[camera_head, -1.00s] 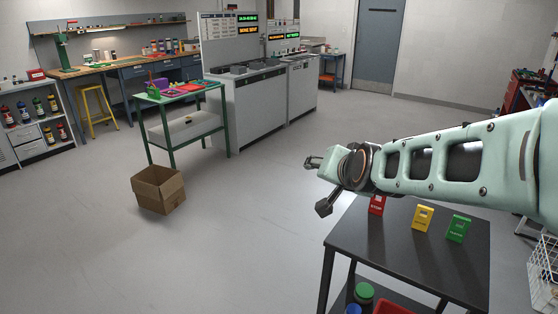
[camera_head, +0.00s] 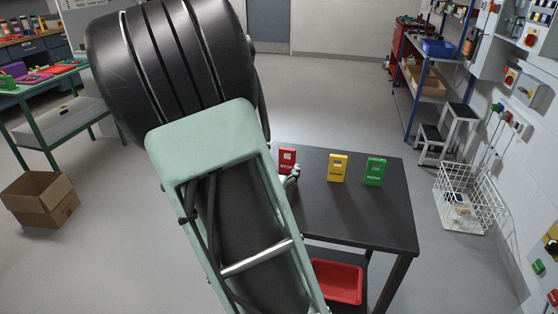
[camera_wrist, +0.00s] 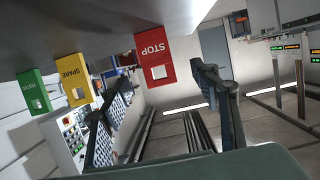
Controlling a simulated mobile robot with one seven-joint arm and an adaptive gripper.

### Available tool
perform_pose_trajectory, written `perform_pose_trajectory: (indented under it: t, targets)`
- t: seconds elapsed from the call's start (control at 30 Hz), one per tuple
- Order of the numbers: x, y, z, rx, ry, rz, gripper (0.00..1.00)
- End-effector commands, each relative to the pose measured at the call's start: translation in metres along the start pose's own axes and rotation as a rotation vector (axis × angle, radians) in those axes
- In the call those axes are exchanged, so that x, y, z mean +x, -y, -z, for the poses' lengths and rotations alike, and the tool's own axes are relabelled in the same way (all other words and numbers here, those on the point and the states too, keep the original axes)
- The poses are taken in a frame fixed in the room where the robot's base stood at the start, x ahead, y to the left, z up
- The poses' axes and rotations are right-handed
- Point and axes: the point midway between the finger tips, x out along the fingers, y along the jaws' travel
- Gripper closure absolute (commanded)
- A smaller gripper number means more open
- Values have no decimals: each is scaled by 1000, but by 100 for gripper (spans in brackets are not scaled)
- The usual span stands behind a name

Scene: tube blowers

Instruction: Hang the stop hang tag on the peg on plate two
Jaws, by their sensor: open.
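The red stop hang tag (camera_head: 287,160) stands at the left end of a row on the dark table (camera_head: 350,225). In the wrist view the stop tag (camera_wrist: 152,58) appears upside down, with its white square opening visible. My gripper (camera_wrist: 163,82) is open and empty, its dark fingers apart on either side of the tag's direction, with the tag just beyond them. In the head view my arm hides most of the gripper, and only a small part shows beside the tag (camera_head: 291,179). I cannot pick out plate two or its peg.
A yellow tag (camera_head: 338,168) and a green tag (camera_head: 375,171) stand to the right of the stop tag. A red bin (camera_head: 337,282) is below the tabletop. Wall panels (camera_head: 508,75), a wire basket (camera_head: 464,200) and a step stool (camera_head: 445,130) are at right.

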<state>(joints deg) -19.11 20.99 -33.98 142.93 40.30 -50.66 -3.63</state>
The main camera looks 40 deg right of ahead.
Motion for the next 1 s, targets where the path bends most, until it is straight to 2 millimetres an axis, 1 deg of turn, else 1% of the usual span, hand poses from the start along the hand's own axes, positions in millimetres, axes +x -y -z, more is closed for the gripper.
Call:
perform_pose_trajectory:
  t: [0.03, 0.1, 0.37, 0.53, 0.63, 0.73, 0.93, 0.97, 1.0]
  targets:
    - [10, -1, -2, -1, -1, -2, 43]
    - [21, 0, -2, 0, -1, -1, 43]
    - [42, -2, 0, 2, 0, 1, 43]
    - [68, -7, 1, 1, 1, -1, 43]
    - [80, -6, 2, 0, 1, 2, 43]
    - [86, -6, 2, 1, 2, 2, 43]
    - [86, -5, 3, 2, 2, 3, 43]
    - [86, -5, 3, 2, 2, 3, 44]
    - [86, -5, 3, 2, 2, 3, 49]
